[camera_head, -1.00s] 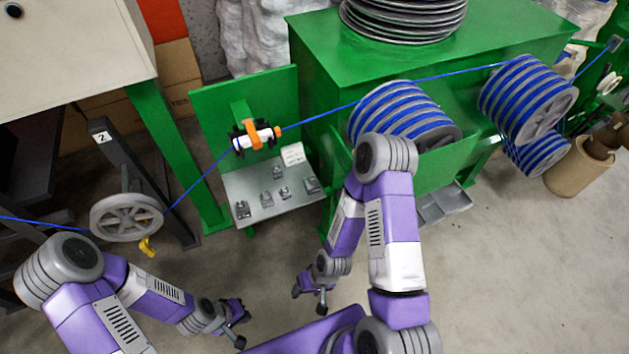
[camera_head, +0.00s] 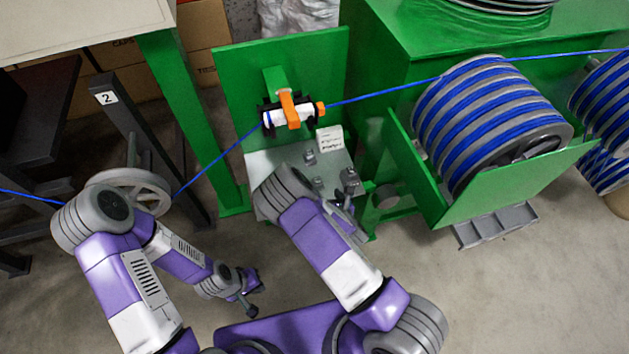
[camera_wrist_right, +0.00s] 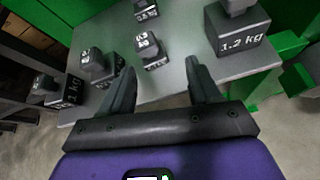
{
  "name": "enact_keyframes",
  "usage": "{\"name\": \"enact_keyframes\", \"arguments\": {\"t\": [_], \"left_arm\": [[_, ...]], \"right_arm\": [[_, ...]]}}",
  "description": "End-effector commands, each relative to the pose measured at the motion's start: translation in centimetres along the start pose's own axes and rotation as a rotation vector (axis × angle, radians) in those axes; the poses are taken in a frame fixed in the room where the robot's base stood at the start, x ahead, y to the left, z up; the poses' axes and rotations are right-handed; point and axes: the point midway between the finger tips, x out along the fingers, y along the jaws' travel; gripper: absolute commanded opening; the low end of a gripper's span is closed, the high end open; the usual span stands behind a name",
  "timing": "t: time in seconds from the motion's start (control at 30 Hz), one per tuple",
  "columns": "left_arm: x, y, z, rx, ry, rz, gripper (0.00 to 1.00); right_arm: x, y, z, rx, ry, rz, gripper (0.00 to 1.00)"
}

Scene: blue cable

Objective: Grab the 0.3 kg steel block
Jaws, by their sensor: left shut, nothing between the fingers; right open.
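Several dark steel blocks with knobs and white weight labels stand on a grey shelf (camera_wrist_right: 178,82). In the right wrist view, one small block (camera_wrist_right: 152,50) sits ahead, between the lines of my right gripper's fingers. Its label is too blurred to read surely, so I cannot tell which block is 0.3 kg. Another small block (camera_wrist_right: 100,66) is to its left. My right gripper (camera_wrist_right: 160,66) is open and empty, short of these blocks. In the head view my right arm hides part of the shelf (camera_head: 262,160). My left gripper (camera_head: 252,294) is shut and empty, low over the floor.
A larger 1.2 kg block (camera_wrist_right: 238,34) stands at the right, and a 1 kg block (camera_wrist_right: 70,92) at the left. A green panel (camera_head: 236,85) stands behind the shelf. The blue cable (camera_head: 388,92) runs above through an orange-and-white device (camera_head: 291,112).

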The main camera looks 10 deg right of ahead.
Motion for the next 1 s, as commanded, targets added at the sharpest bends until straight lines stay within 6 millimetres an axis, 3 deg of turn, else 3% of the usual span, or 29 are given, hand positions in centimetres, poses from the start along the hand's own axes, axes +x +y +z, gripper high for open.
{"name": "enact_keyframes", "arguments": {"t": [0.1,0.2,0.7,1.0], "left_arm": [[0.8,-0.3,0.0,0.000,0.000,0.000,0.00],[1.1,-0.4,0.0,0.000,0.000,0.000,0.00],[3.3,-1.2,-0.1,0.000,0.000,0.000,0.00],[3.4,-1.3,-0.1,0.000,0.000,0.000,0.00]], "right_arm": [[0.8,1.1,0.9,-0.177,-0.056,0.052,0.62],[1.3,1.6,1.4,-0.241,-0.079,0.068,0.62],[7.7,1.8,1.3,-0.247,-0.082,0.069,0.62],[8.5,1.9,1.6,-0.248,-0.080,0.068,0.62]]}}
